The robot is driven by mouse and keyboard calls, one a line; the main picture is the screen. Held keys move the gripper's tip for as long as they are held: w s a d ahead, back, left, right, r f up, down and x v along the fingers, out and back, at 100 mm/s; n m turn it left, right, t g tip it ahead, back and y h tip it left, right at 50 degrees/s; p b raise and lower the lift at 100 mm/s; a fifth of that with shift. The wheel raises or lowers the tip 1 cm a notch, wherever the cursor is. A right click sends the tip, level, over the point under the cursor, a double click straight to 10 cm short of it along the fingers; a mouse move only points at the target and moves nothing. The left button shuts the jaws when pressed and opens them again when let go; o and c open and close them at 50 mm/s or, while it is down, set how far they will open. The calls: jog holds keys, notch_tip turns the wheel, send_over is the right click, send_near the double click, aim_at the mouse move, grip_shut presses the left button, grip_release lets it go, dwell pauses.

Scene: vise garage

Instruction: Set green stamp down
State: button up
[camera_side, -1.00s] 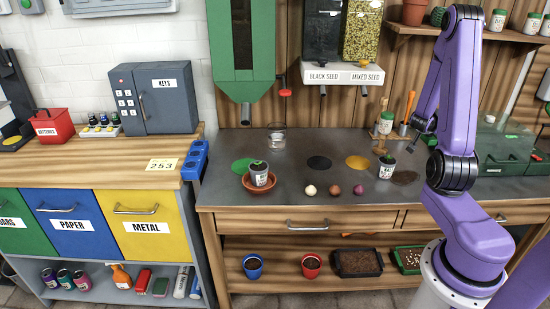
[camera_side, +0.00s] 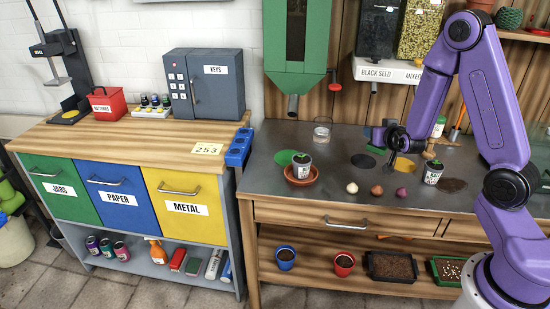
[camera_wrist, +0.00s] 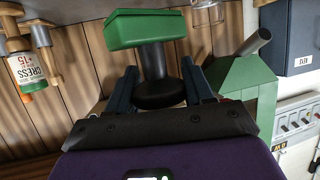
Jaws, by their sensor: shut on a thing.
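The green stamp (camera_wrist: 146,28) shows in the wrist view as a green block on a grey stem with a dark round knob. My gripper (camera_wrist: 160,88) is shut on it at the knob end, with a finger on either side. The stamp is small and partly hidden there. I cannot tell whether it touches anything.
A potted plant (camera_side: 300,167) in a saucer, a glass (camera_side: 322,131), a white bulb (camera_side: 352,188), a brown bulb (camera_side: 377,190) and another pot (camera_side: 433,172) stand on the bench. A green dispenser (camera_side: 298,50) hangs behind. The bench's front left is clear.

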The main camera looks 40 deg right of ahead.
jog(key=w+a+n+y, duration=0.3)
jog(key=a+y, duration=0.1)
jog(key=a, duration=0.4)
jog(key=w+a+r+n+t+y, duration=0.1)
jog(key=w+a+n+y, duration=0.15)
jog(key=a, duration=0.55)
jog(key=w+a+n+y, duration=0.2)
jog(key=a+n+y, duration=0.25)
jog(key=a, duration=0.35)
jog(key=shift+w+d+r+n+g+y, duration=0.85)
jog(key=shift+w+d+n+g+y, duration=0.55)
jog(key=shift+w+d+n+y, duration=1.4)
jog(key=shift+m, duration=0.3)
jog(key=w+f, duration=0.3)
jog(key=w, duration=0.1)
jog(key=w+f, duration=0.3)
jog(key=w, duration=0.2)
jog(key=w+a+f, duration=0.1)
jog(key=w+f, duration=0.2)
jog(key=w, duration=0.2)
jog(key=shift+a+f, duration=0.1)
jog(key=shift+f, duration=0.05)
jog(key=shift+w+f, duration=0.25)
jog(key=shift+f, duration=1.55)
jog(key=shift+f, duration=0.15)
